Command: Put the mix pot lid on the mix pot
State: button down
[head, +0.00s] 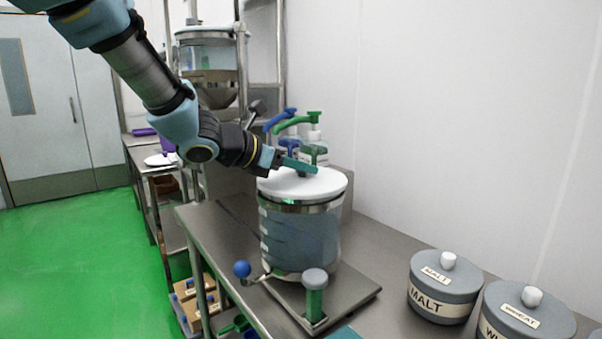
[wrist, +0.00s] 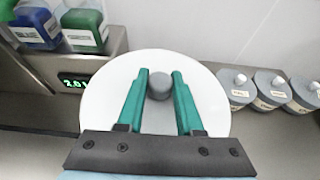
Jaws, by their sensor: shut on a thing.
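The mix pot lid (head: 328,185) is a white disc with a grey knob. In the head view it lies flat over the mouth of the mix pot (head: 300,240), a clear vessel with a metal rim. I cannot tell if the lid rests on the rim or hangs just above it. My gripper (head: 298,165) is above the lid with its teal fingers at the knob. In the wrist view my gripper (wrist: 160,78) is shut on the grey knob, and the white lid (wrist: 110,95) spreads below. The lid hides the pot there.
The pot stands on a metal platform (head: 345,290) with a blue ball handle (head: 242,269) and a green post (head: 314,300). Malt (head: 443,285) and wheat (head: 525,315) canisters stand at the right. Blue and green pump bottles (wrist: 85,25) stand behind, near a lit display (wrist: 75,83).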

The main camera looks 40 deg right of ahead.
jog(key=shift+f, duration=0.55)
jog(key=c, duration=0.6)
grip_release()
jog(key=shift+o, duration=0.2)
jog(key=s+b+v, duration=0.1)
jog(key=v, duration=1.1)
jog(key=w+a+f+m+y, duration=0.1)
jog(key=a+f+m+y, duration=0.3)
jog(key=a, duration=0.8)
jog(key=w+a+f+m+t+y, duration=0.1)
jog(key=a+f+m+y, duration=0.3)
jog(key=a+f+m, duration=0.4)
jog(key=w+a+f+m+t+y, duration=0.1)
jog(key=a+f+m+y, duration=0.4)
jog(key=a, duration=1.3)
notch_tip(320, 180, down, 4)
jog(key=shift+w+r+m, duration=0.1)
jog(key=shift+w+m, duration=0.55)
jog(key=shift+m, duration=0.15)
